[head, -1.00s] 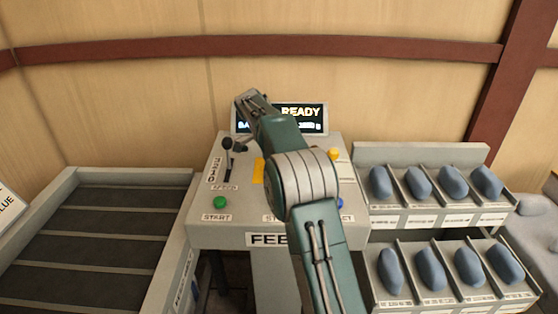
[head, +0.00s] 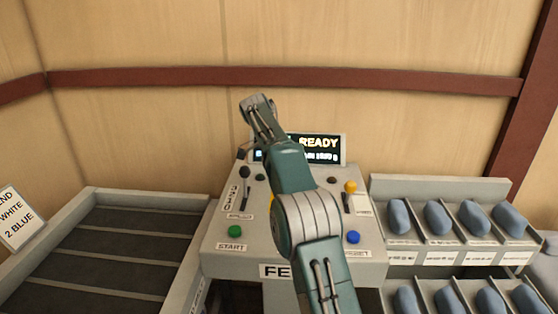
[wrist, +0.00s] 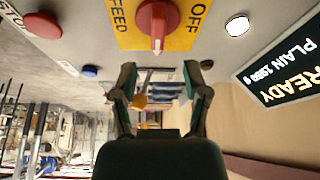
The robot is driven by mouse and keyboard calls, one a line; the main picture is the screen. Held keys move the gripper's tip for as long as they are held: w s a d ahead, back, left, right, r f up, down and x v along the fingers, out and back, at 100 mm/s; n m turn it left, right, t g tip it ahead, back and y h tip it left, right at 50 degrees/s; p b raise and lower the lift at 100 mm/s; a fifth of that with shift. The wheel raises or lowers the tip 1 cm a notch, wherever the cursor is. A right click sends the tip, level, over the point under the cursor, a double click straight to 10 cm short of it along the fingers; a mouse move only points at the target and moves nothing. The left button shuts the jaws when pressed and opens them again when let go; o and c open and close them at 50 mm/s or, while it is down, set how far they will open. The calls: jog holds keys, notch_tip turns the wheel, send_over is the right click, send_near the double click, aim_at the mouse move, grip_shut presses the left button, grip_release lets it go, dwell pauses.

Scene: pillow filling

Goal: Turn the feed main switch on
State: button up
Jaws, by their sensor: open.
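The feed main switch is a red rotary knob (wrist: 158,22) on a yellow plate (wrist: 185,40) at the top of the wrist view. The plate reads FEED on the left and OFF on the right. The knob's white pointer is directed down the picture. My gripper (wrist: 160,70) is open, its two fingers apart and empty below the knob, not around it. In the head view my arm hides the knob and most of the yellow plate (head: 275,202).
The screen (head: 325,150) reads READY. The console also carries a green START button (head: 235,231), a blue button (head: 353,237) and levers. A red button (wrist: 42,25) shows in the wrist view. A belt (head: 110,250) stands left, racks of blue pillows (head: 440,218) right.

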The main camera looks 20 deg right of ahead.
jog(key=shift+v, duration=2)
jog(key=shift+a, duration=0.1)
jog(key=s+a+r+n+t+y, duration=0.1)
jog(key=s+a+r+n+t, duration=0.1)
jog(key=s+r+n, duration=0.5)
jog(key=s+a+r+n+t+y, duration=0.1)
jog(key=s+a+r+n+t, duration=0.15)
jog(key=s+n, duration=0.45)
jog(key=s+a+f+n, duration=0.1)
jog(key=s+f, duration=0.3)
jog(key=s, duration=0.4)
jog(key=s+a+f+n+t+y, duration=0.1)
jog(key=s+f+n, duration=0.2)
jog(key=s, duration=0.6)
jog(key=s+a+f+n+t+y, duration=0.1)
jog(key=s+f+n, duration=0.2)
jog(key=s+f, duration=0.3)
jog(key=s, duration=0.3)
jog(key=shift+s+a+f, duration=0.25)
jog(key=shift+a+f, duration=0.1)
jog(key=shift+a, duration=0.05)
